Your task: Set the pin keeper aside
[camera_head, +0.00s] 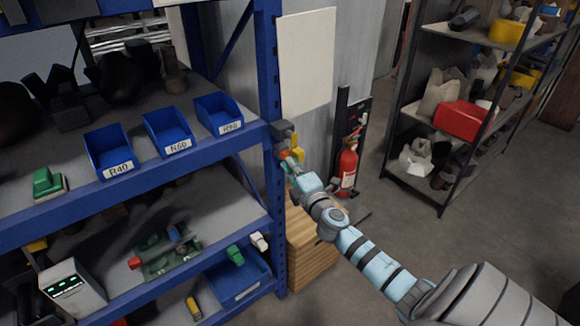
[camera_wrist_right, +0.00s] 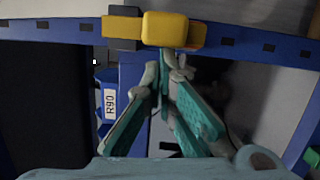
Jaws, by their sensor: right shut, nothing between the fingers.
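A yellow piece (camera_head: 295,148) sits with a dark grey block (camera_head: 282,132) on the blue shelf post. In the right wrist view the yellow piece (camera_wrist_right: 165,28) shows at the top centre, across the blue post. I cannot tell for sure that it is the pin keeper. My right gripper (camera_head: 290,164) is just below it by the post. Its fingertips (camera_wrist_right: 166,62) are shut together with nothing between them, just under the yellow piece. I cannot tell whether they touch it. My left gripper is not in view.
Blue bins labelled R40 (camera_head: 107,150), R60 (camera_head: 168,131) and R90 (camera_head: 218,114) stand on the upper shelf. Below are a green part (camera_head: 170,250) and a white device (camera_head: 72,288). A wooden cabinet (camera_head: 312,248) and a fire extinguisher (camera_head: 347,167) stand beyond the post.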

